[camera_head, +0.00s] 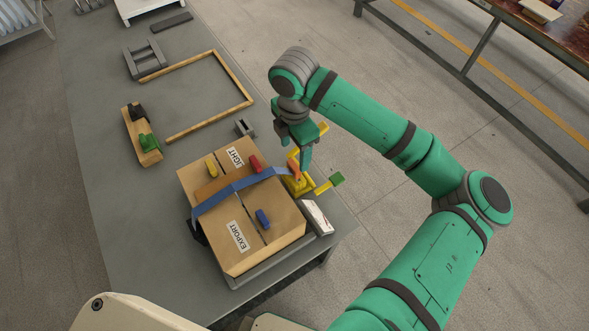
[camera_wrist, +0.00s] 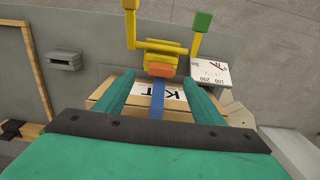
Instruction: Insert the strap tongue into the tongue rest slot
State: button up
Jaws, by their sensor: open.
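A blue strap (camera_head: 240,188) lies across the top of a cardboard box (camera_head: 225,215). Its orange tongue (camera_head: 294,170) is at the yellow device (camera_head: 299,184) by the box's right edge; the wrist view shows the tongue (camera_wrist: 160,70) against the device's near side (camera_wrist: 160,55). How far in it sits, I cannot tell. My gripper (camera_head: 302,160) is above this spot, its fingers spread. In the wrist view my gripper's fingers (camera_wrist: 162,83) stand either side of the strap, with gaps. A small grey slotted block (camera_wrist: 63,61) stands apart on the table; I cannot tell which slot is the tongue rest.
The device's yellow levers, one with a green knob (camera_head: 337,179), stick out near my gripper. A dial gauge (camera_wrist: 210,72) stands beside the device. A wooden frame (camera_head: 215,105) and a wooden block with a green part (camera_head: 142,135) lie on the grey table (camera_head: 110,220).

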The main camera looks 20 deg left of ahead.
aim_at(294, 166)
jog(key=shift+s+f, duration=0.15)
jog(key=shift+f, duration=1.75)
jog(key=shift+s+f, duration=0.1)
jog(key=shift+f, duration=1.8)
jog(key=shift+c, duration=0.5)
jog(key=c, duration=1)
jog(key=shift+c, duration=0.2)
